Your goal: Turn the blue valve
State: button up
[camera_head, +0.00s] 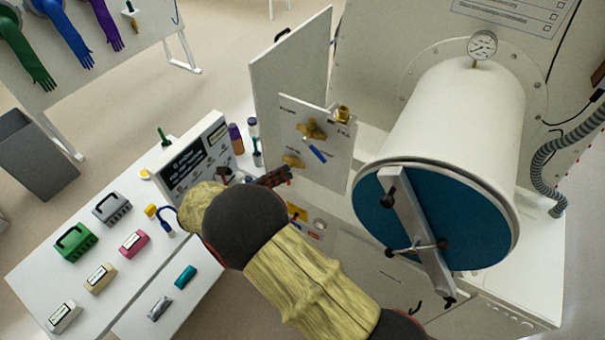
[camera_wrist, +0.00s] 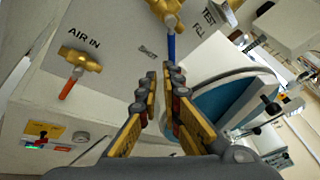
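The blue valve has a blue lever handle (camera_head: 317,151) on a brass body (camera_head: 311,130), on a pale upright panel. In the wrist view its blue handle (camera_wrist: 171,45) hangs down from the brass fitting, just beyond my fingertips. My gripper (camera_wrist: 160,78) is open with a narrow gap and nothing between its fingers. In the head view my gripper (camera_head: 276,177) is below and left of the valve, apart from it. A second brass valve (camera_wrist: 78,60) with an orange handle sits under the label AIR IN, left of my fingers.
A large white cylinder (camera_head: 450,115) with a blue door (camera_head: 375,210) and cross bar stands right of the panel. A pale open door panel (camera_head: 292,75) rises behind it. A white table (camera_head: 110,210) with several small coloured items is at left.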

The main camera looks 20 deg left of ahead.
aim_at(315, 150)
jog(key=f+b, duration=0.1)
jog(key=b, duration=0.1)
jog(key=f+b, duration=0.1)
jog(key=b, duration=0.1)
jog(key=shift+s+f+t+y, duration=0.25)
jog(key=shift+s+t+y, duration=0.05)
jog(key=shift+s+t, duration=0.1)
grip_shut()
jog(key=w+d+m+t+y+b, duration=0.3)
jog(key=w+m+b, duration=0.5)
jog(key=m+b, duration=0.3)
jog(key=shift+w+d+r+m+t+y, duration=0.25)
jog(key=shift+d+r+m+y, duration=0.35)
jog(key=shift+d+m, duration=0.6)
